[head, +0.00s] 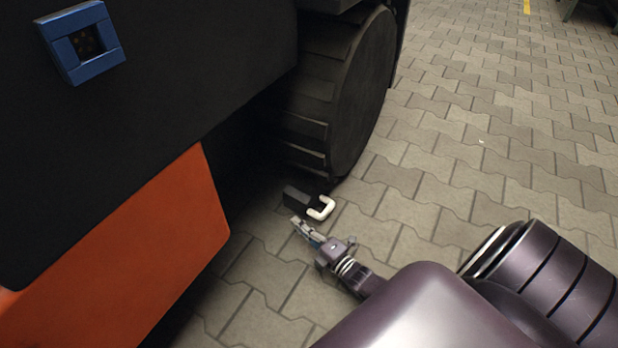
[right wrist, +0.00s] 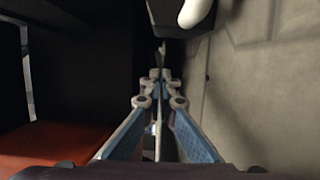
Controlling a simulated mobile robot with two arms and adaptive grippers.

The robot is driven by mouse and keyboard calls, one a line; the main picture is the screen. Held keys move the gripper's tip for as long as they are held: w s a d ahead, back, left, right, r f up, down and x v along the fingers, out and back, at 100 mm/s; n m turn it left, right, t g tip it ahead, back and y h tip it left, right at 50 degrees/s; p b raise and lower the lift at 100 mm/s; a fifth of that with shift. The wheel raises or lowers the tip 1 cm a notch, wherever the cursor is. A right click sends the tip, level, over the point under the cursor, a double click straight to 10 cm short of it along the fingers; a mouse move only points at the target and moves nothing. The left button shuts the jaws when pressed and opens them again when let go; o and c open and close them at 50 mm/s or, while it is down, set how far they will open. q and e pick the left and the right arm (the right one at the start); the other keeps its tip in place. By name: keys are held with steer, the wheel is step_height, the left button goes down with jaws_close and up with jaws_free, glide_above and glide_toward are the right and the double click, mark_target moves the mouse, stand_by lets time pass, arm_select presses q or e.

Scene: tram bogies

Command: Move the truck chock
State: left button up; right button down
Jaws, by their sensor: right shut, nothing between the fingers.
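The truck chock is a small black block (head: 297,198) with a white U-shaped handle (head: 321,208). It lies on the paving by the bottom of the large dark wheel (head: 350,95). My right gripper (head: 298,222) is just in front of the chock in the head view, its fingers pointing toward it. In the right wrist view its fingers (right wrist: 160,76) are shut with nothing between them. There the white handle (right wrist: 194,12) shows at the top, beyond the fingertips and to their right. I cannot tell whether the fingertips touch the chock. My left gripper is not in view.
A black vehicle body with an orange panel (head: 135,255) and a blue fitting (head: 82,42) fills the left side, close to my right gripper. The block paving (head: 470,150) to the right of the wheel is open.

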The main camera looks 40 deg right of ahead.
mark_target(299, 209)
steer(key=w, duration=0.2)
steer(key=w+b, duration=0.1)
steer(key=shift+w+a+f, duration=0.2)
steer(key=shift+w, duration=0.2)
steer(key=d, duration=0.1)
steer(key=d+b, duration=0.1)
steer(key=shift+w+d+b, duration=0.2)
steer(key=shift+d+b, duration=0.1)
steer(key=shift+d, duration=0.1)
steer(key=shift+w+d+r, duration=0.15)
steer(key=shift+w+d, duration=0.05)
steer(key=shift+d, duration=0.35)
